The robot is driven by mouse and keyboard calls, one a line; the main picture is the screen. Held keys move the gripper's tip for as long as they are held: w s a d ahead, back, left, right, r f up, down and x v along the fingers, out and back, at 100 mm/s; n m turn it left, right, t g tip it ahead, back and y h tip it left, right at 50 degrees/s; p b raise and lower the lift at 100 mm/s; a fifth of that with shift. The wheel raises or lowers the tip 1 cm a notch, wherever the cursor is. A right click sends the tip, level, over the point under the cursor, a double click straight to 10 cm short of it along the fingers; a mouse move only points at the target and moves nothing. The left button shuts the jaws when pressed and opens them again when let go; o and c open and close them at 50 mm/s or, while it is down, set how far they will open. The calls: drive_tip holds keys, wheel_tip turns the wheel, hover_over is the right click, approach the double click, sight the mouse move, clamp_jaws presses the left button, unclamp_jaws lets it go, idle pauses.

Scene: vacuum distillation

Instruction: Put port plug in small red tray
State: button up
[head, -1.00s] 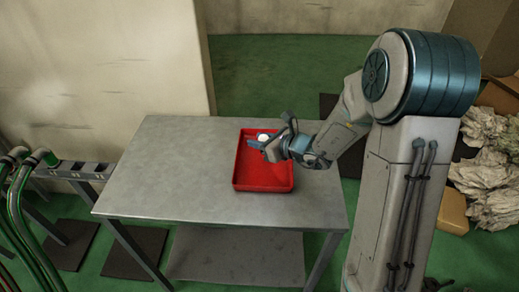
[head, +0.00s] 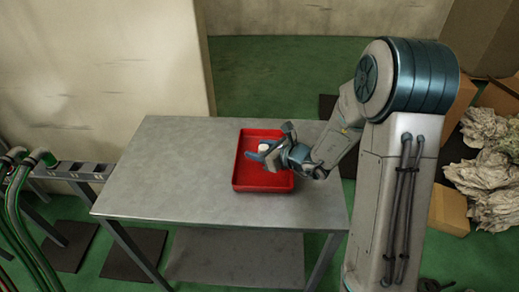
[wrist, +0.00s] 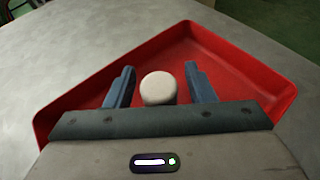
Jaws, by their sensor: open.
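The port plug (wrist: 158,88) is a small white rounded piece. In the wrist view it sits between my two blue fingers, with gaps on both sides. It also shows in the head view (head: 264,147), over the red tray. My gripper (wrist: 160,84) is open around the plug; in the head view my gripper (head: 265,152) is over the tray's upper half. The small red tray (head: 262,185) lies on the metal table, and its wall (wrist: 70,101) shows in the wrist view. I cannot tell whether the plug touches the tray floor.
The grey metal table (head: 170,190) is bare to the left of the tray. Green hoses (head: 20,195) and a metal rail (head: 85,170) stand off the table's left side. Crumpled sheets (head: 490,170) and cardboard boxes lie on the floor at right.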

drive_tip(key=shift+r, duration=0.2)
drive_tip(key=p+v, duration=0.1)
drive_tip(key=v, duration=1)
drive_tip(key=shift+s+d+r, duration=0.15)
drive_tip(key=shift+d, duration=0.05)
drive_tip(key=shift+s+r, duration=0.1)
drive_tip(key=shift+s, duration=0.1)
drive_tip(key=s+a+r+n+g+h, duration=0.25)
drive_tip(key=s+n+g, duration=0.45)
drive_tip(key=s+n, duration=0.6)
drive_tip(key=s+d+r+n+h, duration=0.4)
drive_tip(key=d+n+h, duration=0.4)
drive_tip(key=n, duration=0.5)
drive_tip(key=shift+s+d+r+t, duration=0.15)
drive_tip(key=shift+s+d+t, duration=0.15)
drive_tip(key=shift+s+d, duration=0.55)
